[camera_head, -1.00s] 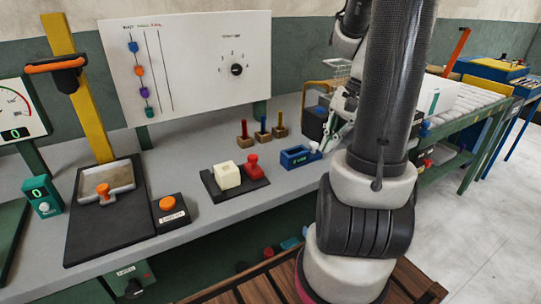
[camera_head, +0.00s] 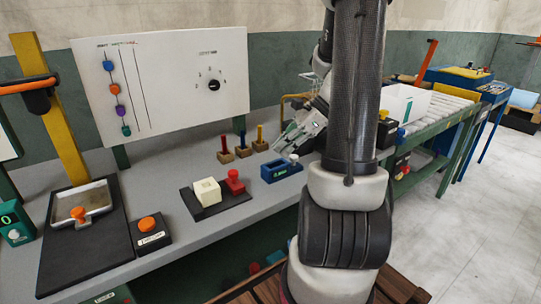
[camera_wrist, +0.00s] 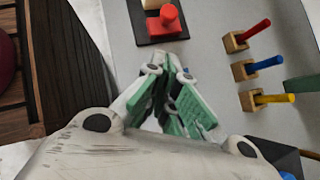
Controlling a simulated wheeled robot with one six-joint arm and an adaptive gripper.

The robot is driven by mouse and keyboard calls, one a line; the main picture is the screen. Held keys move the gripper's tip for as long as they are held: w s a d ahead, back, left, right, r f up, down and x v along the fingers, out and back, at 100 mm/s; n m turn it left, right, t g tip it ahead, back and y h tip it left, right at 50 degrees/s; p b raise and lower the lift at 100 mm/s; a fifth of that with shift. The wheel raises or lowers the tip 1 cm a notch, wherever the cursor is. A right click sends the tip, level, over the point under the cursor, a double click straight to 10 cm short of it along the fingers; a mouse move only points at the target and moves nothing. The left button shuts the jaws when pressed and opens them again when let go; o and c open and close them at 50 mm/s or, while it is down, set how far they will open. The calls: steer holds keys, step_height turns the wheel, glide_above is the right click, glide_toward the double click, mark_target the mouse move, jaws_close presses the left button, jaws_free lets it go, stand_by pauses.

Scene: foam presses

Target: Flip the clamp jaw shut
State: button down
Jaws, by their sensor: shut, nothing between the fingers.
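A red piece with a round knob (camera_head: 235,182) stands beside a cream block (camera_head: 207,192) on a black plate (camera_head: 208,213) on the bench. The red piece may be the clamp jaw; I cannot tell how its jaw stands. In the wrist view the red piece (camera_wrist: 166,18) is at the top, with a corner of the cream block beside it. My gripper (camera_head: 283,138) is above the bench, to the right of and beyond the red piece, apart from it. In the wrist view my gripper (camera_wrist: 182,112) shows green finger pads close together with nothing held.
A blue block with a white knob (camera_head: 282,172) lies right of the plate. Wooden blocks with red (camera_head: 243,143), blue and yellow pegs stand behind it. An orange button box (camera_head: 149,232) and a press tray (camera_head: 80,210) are at left. Bench between is clear.

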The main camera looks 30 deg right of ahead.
glide_toward(238, 183)
steer(key=f, duration=0.1)
steer(key=d+f, duration=0.1)
steer(key=f, duration=0.1)
steer(key=shift+s+d, duration=0.1)
steer(key=shift+s, duration=0.1)
steer(key=shift+w+a, duration=0.3)
steer(key=shift+a, duration=0.25)
steer(key=shift+w+a, duration=0.3)
steer(key=shift+a, duration=0.25)
steer(key=shift+w+a+f, duration=0.1)
steer(key=shift+w+a, duration=0.2)
steer(key=shift+a, duration=0.3)
